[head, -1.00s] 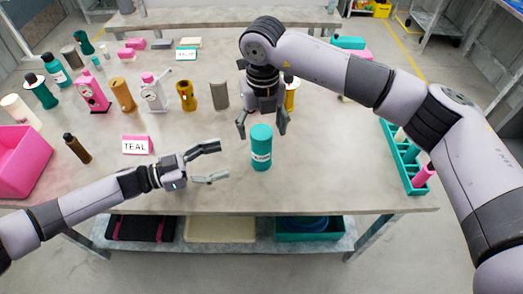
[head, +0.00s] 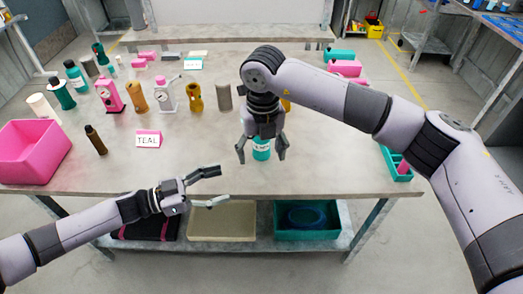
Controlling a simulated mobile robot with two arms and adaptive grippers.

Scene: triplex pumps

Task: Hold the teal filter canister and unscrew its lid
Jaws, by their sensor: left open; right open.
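The teal filter canister (head: 262,153) stands upright on the table. A white label with dark print shows on its front. Its lid and upper part are hidden behind my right gripper. My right gripper (head: 262,157) points down over the canister with its fingers open, one on each side; I cannot tell whether they touch it. My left gripper (head: 218,187) is open and empty, at the table's front edge to the left of and nearer than the canister. Its fingers point right.
Several bottles and pumps stand at the back left. A teal crate (head: 397,165) is at the right edge. The table around the canister is clear.

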